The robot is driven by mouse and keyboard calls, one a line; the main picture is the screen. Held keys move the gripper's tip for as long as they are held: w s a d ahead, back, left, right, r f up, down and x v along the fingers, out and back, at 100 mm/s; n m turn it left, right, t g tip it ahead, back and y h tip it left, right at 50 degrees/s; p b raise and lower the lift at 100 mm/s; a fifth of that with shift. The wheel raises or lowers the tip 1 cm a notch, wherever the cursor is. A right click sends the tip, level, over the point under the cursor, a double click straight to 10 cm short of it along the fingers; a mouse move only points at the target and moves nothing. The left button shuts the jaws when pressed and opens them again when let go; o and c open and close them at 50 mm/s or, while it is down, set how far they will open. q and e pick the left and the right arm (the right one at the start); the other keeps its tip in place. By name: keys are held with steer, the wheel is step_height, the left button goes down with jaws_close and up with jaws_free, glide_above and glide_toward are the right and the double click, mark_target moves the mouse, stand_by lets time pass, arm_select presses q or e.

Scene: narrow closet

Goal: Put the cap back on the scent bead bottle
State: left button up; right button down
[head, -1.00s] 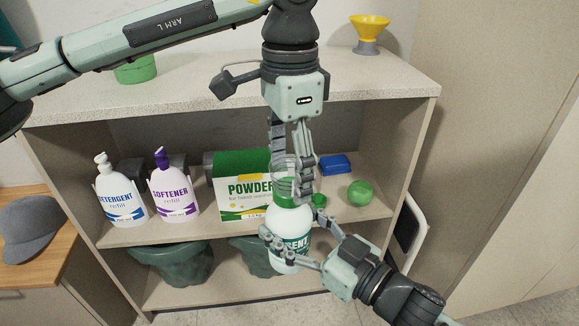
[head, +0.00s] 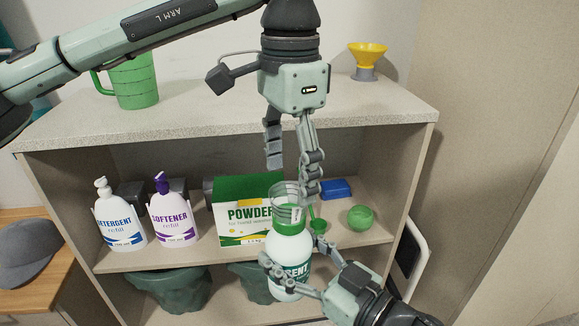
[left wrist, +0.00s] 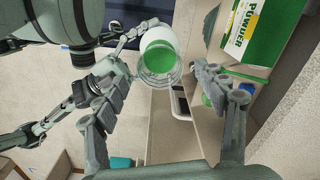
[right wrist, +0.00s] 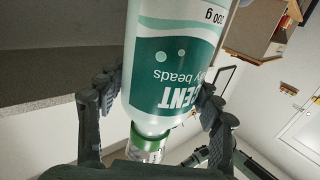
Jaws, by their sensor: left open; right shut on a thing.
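The scent bead bottle (head: 288,250) is white with a teal label and a green collar. My right gripper (head: 294,268) is shut on its body and holds it upright in front of the shelves. The clear cap (head: 286,193) is at the bottle's top, over the green collar; it also shows in the left wrist view (left wrist: 160,62) and right wrist view (right wrist: 148,147). I cannot tell how firmly it is seated. My left gripper (head: 291,176) is open just above the cap, with one finger overlapping the cap's right side in the head view.
Behind stand a detergent bottle (head: 121,222), a softener bottle (head: 173,218) and a powder box (head: 240,225) on the shelf. A green mug (head: 136,82) and yellow funnel (head: 368,58) stand on top.

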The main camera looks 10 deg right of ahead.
arm_select(q)
steer(key=n, duration=0.6)
steer(key=shift+r+n, duration=0.1)
steer(key=shift+n, duration=0.3)
steer(key=n, duration=0.4)
steer(key=shift+n, duration=0.4)
steer(key=n, duration=0.2)
steer(key=shift+n, duration=0.4)
steer(key=n, duration=0.4)
steer(key=shift+r+n, duration=0.1)
steer(key=shift+n, duration=0.3)
steer(key=n, duration=0.2)
steer(key=shift+n, duration=0.4)
steer(key=n, duration=0.4)
steer(key=shift+r+n, duration=0.1)
steer(key=shift+n, duration=0.3)
steer(key=n, duration=0.2)
steer(key=shift+n, duration=0.4)
steer(key=n, duration=0.4)
steer(key=shift+n, duration=0.4)
steer(key=n, duration=0.2)
steer(key=shift+r+n, duration=0.1)
steer(key=shift+n, duration=0.2)
steer(key=n, duration=1.2)
steer(key=shift+r, duration=0.1)
steer(key=n, duration=0.5)
steer(key=shift+n, duration=0.4)
